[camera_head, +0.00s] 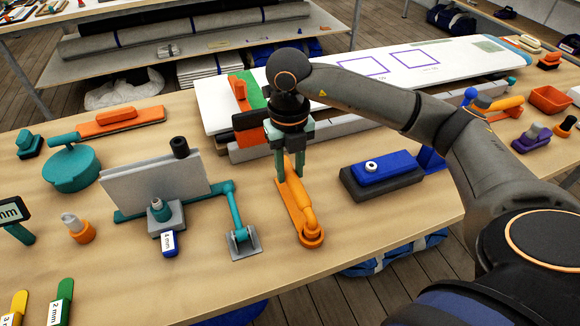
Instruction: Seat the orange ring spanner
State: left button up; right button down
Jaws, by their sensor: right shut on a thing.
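The orange ring spanner (305,208) is in the middle of the table, its ring end toward the front edge. It lies along a flat orange base piece (287,206); I cannot tell whether it is fully down on it. My right gripper (290,172) reaches down from above and is shut on the far end of the orange spanner. The fingers hide that end. My left gripper is not in view.
A teal lever on a grey plate (246,244) stands close to the left. A blue block on a dark base (381,180) is to the right. A grey panel (155,182) stands further left. Bare wood shows in front, near the table's edge.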

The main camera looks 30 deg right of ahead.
jog(key=shift+f+b, duration=0.75)
jog(key=shift+f, duration=0.3)
jog(key=c, duration=0.5)
grip_release()
jog(key=shift+r, duration=0.1)
notch_tip(320, 180, up, 11)
jog(key=shift+w+r+p, duration=0.1)
jog(key=shift+r+p, duration=0.05)
jog(key=shift+p, duration=0.6)
jog(key=shift+r, duration=0.55)
